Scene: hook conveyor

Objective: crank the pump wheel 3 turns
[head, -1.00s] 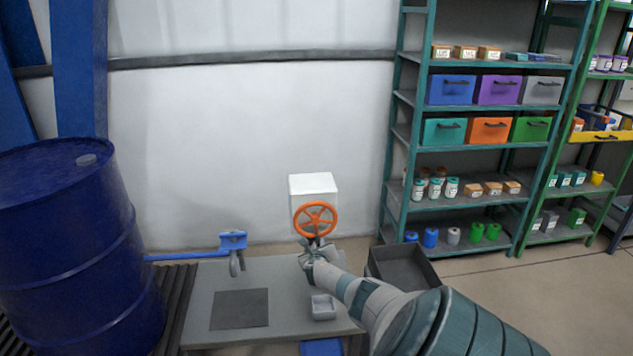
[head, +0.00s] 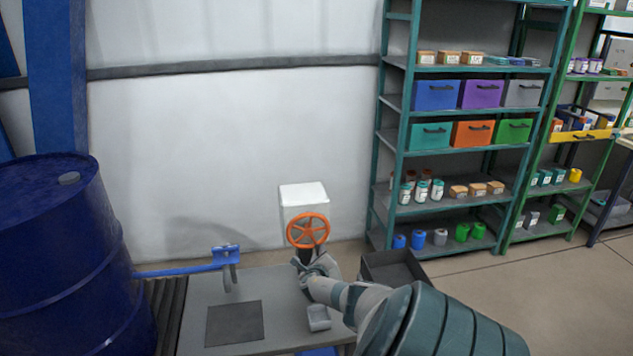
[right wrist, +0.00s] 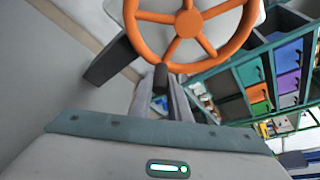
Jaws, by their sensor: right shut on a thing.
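The orange spoked pump wheel (head: 307,230) stands upright in front of a white box (head: 304,196) against the wall. It also shows large at the top of the right wrist view (right wrist: 188,22). My right gripper (head: 307,258) is at the wheel's lower rim. In the right wrist view my right gripper (right wrist: 161,105) has its two fingers on either side of a dark handle (right wrist: 160,78) below the rim, shut on it. The handle's lower part is hidden between the fingers. My left gripper is not in view.
A grey table (head: 272,285) bears a dark mat (head: 234,323) and a small grey tray (head: 319,317). A blue arm with a hook (head: 226,256) reaches in from the left by a blue drum (head: 70,250). A dark open bin (head: 392,268) and teal shelves (head: 400,150) stand right.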

